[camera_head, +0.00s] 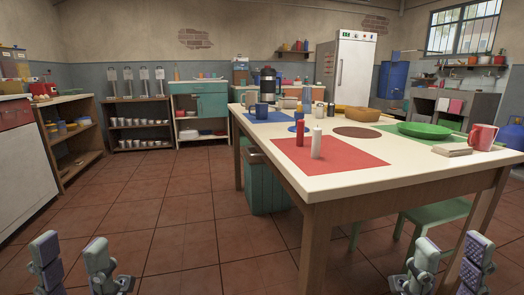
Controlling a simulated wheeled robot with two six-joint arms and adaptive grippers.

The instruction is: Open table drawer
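The table (425,167) has a cream top and wooden legs and stands at the centre right. I cannot make out a drawer front or handle on its wooden sides. My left gripper (74,268) is at the bottom left, its two fingers spread with nothing between them. My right gripper (449,268) is at the bottom right, also open and empty, in front of the table's near side. Both grippers are apart from the table.
On the table are a red bottle (301,132), a white bottle (316,143), a green bowl (424,130) and a red mug (483,137). A green bin (267,183) and a green stool (437,211) stand under it. Tiled floor at the left (165,215) is clear.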

